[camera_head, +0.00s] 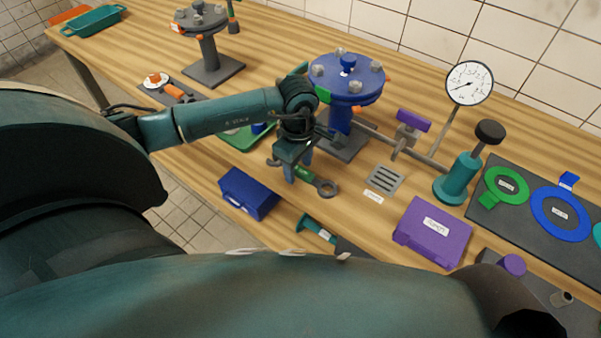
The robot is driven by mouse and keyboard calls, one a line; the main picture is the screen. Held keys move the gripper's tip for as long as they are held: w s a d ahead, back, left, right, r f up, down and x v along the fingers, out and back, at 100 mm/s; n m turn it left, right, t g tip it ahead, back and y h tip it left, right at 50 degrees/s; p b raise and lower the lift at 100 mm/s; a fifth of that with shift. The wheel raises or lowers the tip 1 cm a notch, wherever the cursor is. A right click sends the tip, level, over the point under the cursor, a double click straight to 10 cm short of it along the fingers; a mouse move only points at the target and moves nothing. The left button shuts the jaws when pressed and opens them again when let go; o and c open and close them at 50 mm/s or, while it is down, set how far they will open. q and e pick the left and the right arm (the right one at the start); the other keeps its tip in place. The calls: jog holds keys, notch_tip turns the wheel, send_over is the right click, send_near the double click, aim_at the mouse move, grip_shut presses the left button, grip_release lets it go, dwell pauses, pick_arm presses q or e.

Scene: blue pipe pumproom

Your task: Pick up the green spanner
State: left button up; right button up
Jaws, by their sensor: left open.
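The green spanner (325,186) lies on the wooden table near its front edge, in the middle of the head view. Its grey ring end points right and its green handle runs left under my left gripper. My left gripper (297,169) points down at the handle, with its blue-grey fingers apart. One finger hides part of the handle. I cannot tell whether the fingers touch it. The spanner appears to rest flat on the table. My right gripper does not show.
A blue flanged stand (345,80) rises just behind my left gripper. A blue box (248,194) sits to the left, a purple case (432,232) to the right. A slotted grey plate (384,180) lies right of the spanner. A teal pump (461,178) stands farther right.

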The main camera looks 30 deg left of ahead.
pick_arm(q)
grip_shut()
dwell(0.4)
jog(key=shift+r, duration=0.1)
notch_tip(320, 180, up, 18)
jog(key=p, duration=0.1)
dwell(0.6)
